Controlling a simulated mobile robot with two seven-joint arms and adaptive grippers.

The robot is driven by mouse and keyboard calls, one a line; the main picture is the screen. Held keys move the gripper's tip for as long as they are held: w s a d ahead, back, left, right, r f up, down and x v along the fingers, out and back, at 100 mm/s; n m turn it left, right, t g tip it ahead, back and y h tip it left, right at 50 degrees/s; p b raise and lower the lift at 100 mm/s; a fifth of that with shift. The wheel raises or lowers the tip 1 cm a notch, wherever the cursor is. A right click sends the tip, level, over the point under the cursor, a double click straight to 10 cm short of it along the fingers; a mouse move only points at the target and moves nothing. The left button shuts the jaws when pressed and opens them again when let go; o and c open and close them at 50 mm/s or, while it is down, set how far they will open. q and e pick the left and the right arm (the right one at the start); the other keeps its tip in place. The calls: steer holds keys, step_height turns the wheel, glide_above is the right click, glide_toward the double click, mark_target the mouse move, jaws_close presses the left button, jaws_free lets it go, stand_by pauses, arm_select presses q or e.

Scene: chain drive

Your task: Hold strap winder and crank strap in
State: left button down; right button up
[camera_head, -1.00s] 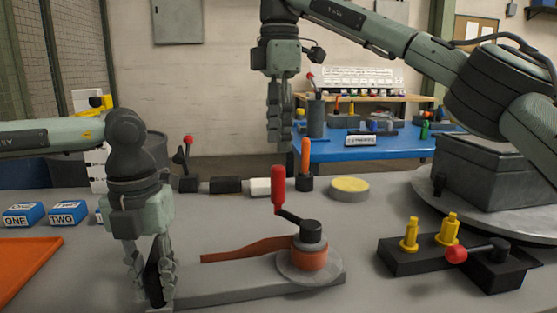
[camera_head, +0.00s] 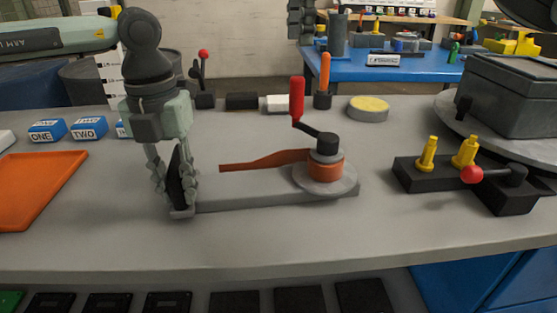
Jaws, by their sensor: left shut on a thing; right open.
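The strap winder has a long grey base (camera_head: 270,200), a round grey disc (camera_head: 338,187) at its right end and an orange strap spool (camera_head: 326,167) under a black hub. A black crank arm runs from the hub to an upright red crank handle (camera_head: 297,97). The orange strap (camera_head: 262,161) stretches out leftward from the spool above the base. My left gripper (camera_head: 177,205) points down, shut on the black upright grip at the base's left end. My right gripper (camera_head: 301,22) hangs far behind the winder at the top edge, partly cut off and away from the crank; it is open.
A black fixture with yellow pegs (camera_head: 427,153) and a red-knobbed lever (camera_head: 472,174) stands to the right. A yellow-topped disc (camera_head: 368,106) and an orange-handled tool (camera_head: 324,80) stand behind. An orange tray (camera_head: 35,185) lies left. The table front is clear.

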mark_target(296, 96)
stand_by(0.3)
steer(key=n, duration=1)
steer(key=shift+a+f, duration=0.1)
steer(key=n, duration=0.4)
steer(key=shift+n, duration=0.4)
steer(key=n, duration=0.5)
steer(key=shift+f+n, duration=0.15)
steer(key=shift+n, duration=0.25)
steer(key=shift+f, duration=0.45)
step_height(296, 96, down, 11)
steer(key=shift+f, duration=0.1)
jaws_close()
